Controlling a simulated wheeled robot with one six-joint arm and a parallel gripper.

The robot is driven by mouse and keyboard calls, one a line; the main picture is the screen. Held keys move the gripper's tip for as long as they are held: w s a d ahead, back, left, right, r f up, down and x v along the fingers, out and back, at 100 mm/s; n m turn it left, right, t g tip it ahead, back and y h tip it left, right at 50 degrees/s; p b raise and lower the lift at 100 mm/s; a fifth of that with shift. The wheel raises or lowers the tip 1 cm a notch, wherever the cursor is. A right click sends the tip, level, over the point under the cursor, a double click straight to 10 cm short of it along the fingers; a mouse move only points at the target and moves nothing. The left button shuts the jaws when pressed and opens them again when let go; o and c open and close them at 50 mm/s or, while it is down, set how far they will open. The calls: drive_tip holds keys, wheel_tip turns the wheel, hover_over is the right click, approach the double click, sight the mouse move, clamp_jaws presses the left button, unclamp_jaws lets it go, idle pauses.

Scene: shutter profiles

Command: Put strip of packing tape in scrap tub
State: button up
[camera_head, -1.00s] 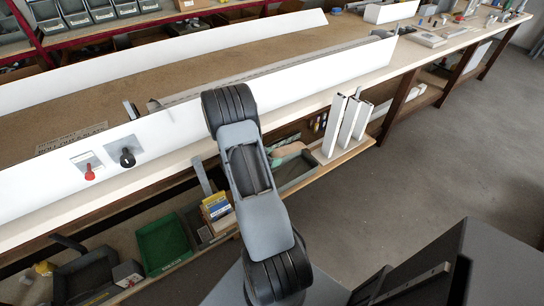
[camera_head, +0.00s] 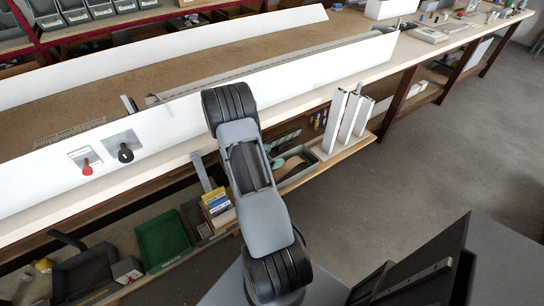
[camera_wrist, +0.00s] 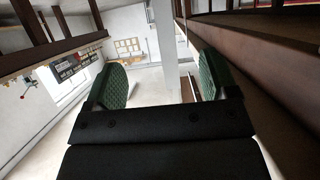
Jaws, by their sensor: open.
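I cannot make out a strip of packing tape for certain in either view. A green open tub (camera_head: 163,240) stands on the low shelf under the bench; I cannot tell whether it is the scrap tub. A grey tray (camera_head: 299,174) with something brown in it sits on the shelf right of my arm. My gripper (camera_wrist: 162,77) shows in the wrist view with its two green-padded fingers spread wide and nothing between them. In the head view my arm hides the gripper and part of the shelf.
A long workbench (camera_head: 185,148) carries white profiles (camera_head: 310,62). Upright white pieces (camera_head: 350,115) stand at the shelf's right end. Yellow and blue boxes (camera_head: 217,204) and a dark grey bin (camera_head: 85,272) are also on the shelf. The floor at right (camera_head: 450,140) is clear.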

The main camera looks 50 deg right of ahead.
drive_tip(key=v, duration=1.3)
drive_tip(key=shift+a+p, duration=0.3)
drive_tip(key=shift+a, duration=0.1)
idle(0.5)
